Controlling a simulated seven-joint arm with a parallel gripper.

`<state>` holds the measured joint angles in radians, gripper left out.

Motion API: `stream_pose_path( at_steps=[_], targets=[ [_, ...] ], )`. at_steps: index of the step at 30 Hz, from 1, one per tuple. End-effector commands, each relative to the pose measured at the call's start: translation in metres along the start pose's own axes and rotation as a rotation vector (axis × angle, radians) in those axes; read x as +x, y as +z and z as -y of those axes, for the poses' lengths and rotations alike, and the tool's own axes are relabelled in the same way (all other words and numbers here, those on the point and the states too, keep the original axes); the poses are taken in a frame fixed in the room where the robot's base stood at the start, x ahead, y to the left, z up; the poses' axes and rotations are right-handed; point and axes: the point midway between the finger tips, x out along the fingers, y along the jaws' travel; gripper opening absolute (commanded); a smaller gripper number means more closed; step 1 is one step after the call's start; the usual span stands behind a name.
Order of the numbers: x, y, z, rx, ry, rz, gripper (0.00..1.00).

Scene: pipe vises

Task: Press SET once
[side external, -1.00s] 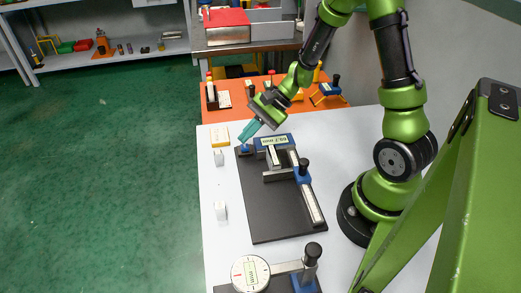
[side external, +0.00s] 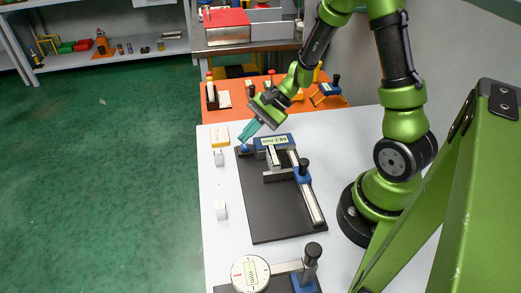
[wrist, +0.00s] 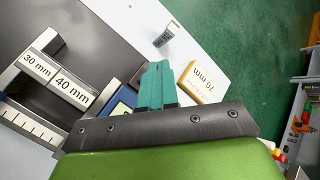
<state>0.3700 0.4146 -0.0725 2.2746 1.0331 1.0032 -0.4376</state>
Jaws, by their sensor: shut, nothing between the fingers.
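In the side view my gripper (side external: 244,138), with teal fingers, is shut and empty. The tips look touching or very close; I cannot tell which. No SET lettering is readable. The blue display unit (side external: 272,141) stands just right of the tips. In the wrist view the shut fingers (wrist: 158,66) cover what lies beneath them, and part of the display unit (wrist: 122,103) shows beside them.
Blocks marked 30 mm (wrist: 37,65) and 40 mm (wrist: 72,88) sit by the vise jaws. A round dial gauge (side external: 251,273) is in front.

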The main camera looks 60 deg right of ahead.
Motion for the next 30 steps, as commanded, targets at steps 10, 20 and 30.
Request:
stream_pose_path(
  at_steps=[10, 20, 30],
  targets=[
    [0.0000, 0.0000, 0.0000, 0.000, 0.000, 0.000, 0.00],
    [0.0023, -0.0018, -0.0018, 0.000, 0.001, 0.000, 0.00],
    [0.0059, -0.0045, -0.0044, 0.000, 0.000, 0.000, 0.00]
  ],
)
